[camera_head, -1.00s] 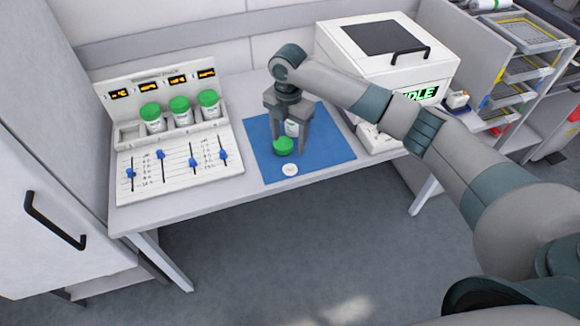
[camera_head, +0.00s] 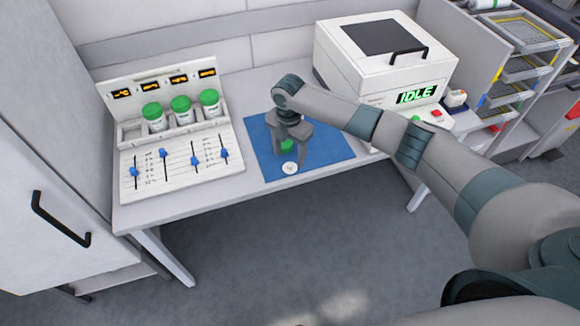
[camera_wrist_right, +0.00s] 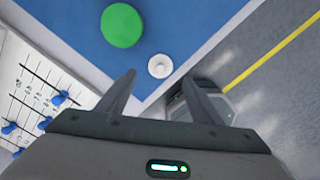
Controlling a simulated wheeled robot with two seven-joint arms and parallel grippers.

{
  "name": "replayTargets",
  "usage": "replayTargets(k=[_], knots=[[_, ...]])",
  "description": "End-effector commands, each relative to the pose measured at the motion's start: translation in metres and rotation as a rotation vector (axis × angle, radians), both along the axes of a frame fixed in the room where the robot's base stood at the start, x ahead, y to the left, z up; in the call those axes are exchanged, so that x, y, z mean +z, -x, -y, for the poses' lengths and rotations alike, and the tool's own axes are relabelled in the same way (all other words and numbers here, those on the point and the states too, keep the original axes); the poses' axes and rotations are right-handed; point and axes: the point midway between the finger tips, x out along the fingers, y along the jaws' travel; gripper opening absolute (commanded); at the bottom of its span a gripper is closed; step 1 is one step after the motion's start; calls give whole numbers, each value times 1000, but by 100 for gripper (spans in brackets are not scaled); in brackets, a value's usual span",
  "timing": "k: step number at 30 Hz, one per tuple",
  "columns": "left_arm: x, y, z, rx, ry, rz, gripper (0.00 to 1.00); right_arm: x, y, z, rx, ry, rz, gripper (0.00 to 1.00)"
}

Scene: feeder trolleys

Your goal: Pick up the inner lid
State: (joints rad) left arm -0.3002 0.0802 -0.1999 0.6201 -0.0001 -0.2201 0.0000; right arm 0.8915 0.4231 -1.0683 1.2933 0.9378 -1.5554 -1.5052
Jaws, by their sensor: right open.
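The inner lid is a small white disc with a raised centre. It lies near the front edge of the blue mat (camera_head: 328,150) in the head view (camera_head: 290,168) and just beyond my right fingertips in the right wrist view (camera_wrist_right: 160,66). My right gripper (camera_head: 290,157) is open and empty, pointing down above the mat close behind the lid. It also shows in the wrist view (camera_wrist_right: 158,77), with its fingers spread. A green cap (camera_head: 287,146) is partly hidden by the gripper and clear in the wrist view (camera_wrist_right: 122,25). My left gripper is not in view.
A white rack (camera_head: 180,165) with sliders and several green-capped jars stands left of the mat. A white machine (camera_head: 370,65) reading IDLE stands behind right. The mat's right part is clear. The table's front edge (camera_head: 215,208) is close to the lid.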

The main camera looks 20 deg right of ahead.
Motion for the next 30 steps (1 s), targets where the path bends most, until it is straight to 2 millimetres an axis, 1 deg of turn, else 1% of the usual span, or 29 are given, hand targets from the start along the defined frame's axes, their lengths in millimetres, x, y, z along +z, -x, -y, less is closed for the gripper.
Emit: replayTargets(k=[1,7,9,13,17,29,30], knots=[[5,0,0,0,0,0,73,-2,0,1,-1,1,-3,60],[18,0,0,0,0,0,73,-22,-2,4,-1,2,-5,60],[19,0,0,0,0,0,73,-32,-2,4,-1,2,-4,60],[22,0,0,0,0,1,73,-42,-3,4,0,2,-2,60],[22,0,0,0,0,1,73,-46,-3,4,1,1,0,60],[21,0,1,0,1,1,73,-46,-3,4,1,1,-1,60],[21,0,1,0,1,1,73,-46,-3,4,1,1,-1,53]])
